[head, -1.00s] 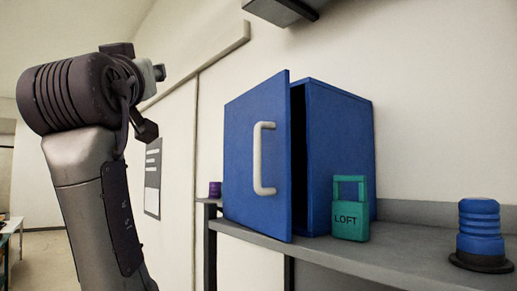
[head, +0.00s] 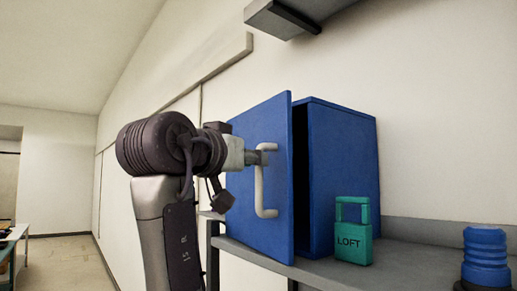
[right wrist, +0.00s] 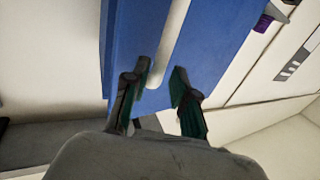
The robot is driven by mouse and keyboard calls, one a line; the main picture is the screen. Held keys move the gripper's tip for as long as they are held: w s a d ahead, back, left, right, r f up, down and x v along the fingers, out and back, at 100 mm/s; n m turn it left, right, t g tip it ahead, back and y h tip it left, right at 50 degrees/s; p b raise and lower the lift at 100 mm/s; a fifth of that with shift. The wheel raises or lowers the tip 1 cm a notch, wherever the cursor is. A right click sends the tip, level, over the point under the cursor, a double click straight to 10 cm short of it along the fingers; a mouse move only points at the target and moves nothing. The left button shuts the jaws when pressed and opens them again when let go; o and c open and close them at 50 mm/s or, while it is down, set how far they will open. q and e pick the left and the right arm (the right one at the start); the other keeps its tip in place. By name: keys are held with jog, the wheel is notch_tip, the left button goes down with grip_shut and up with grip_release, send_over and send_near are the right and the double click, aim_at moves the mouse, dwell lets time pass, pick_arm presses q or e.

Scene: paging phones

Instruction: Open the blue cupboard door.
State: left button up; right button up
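The blue cupboard (head: 345,165) stands on a grey shelf. Its blue door (head: 275,225) is slightly ajar, with a dark gap along its right edge. The door's pale upright bar handle (head: 260,192) also shows in the right wrist view (right wrist: 172,45). My right gripper (head: 268,153) is at the upper part of the handle, partly hiding it. In the right wrist view, its two fingers (right wrist: 161,78) are spread, one on each side of the handle, with gaps visible. My left gripper is out of view.
A blue ribbed cylinder (head: 485,255) on a dark base is farther right. A dark fixture (head: 285,15) hangs above. Open floor shows at left.

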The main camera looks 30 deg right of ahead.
jog(key=shift+p+x, duration=0.5)
jog(key=shift+x, duration=1.15)
grip_shut()
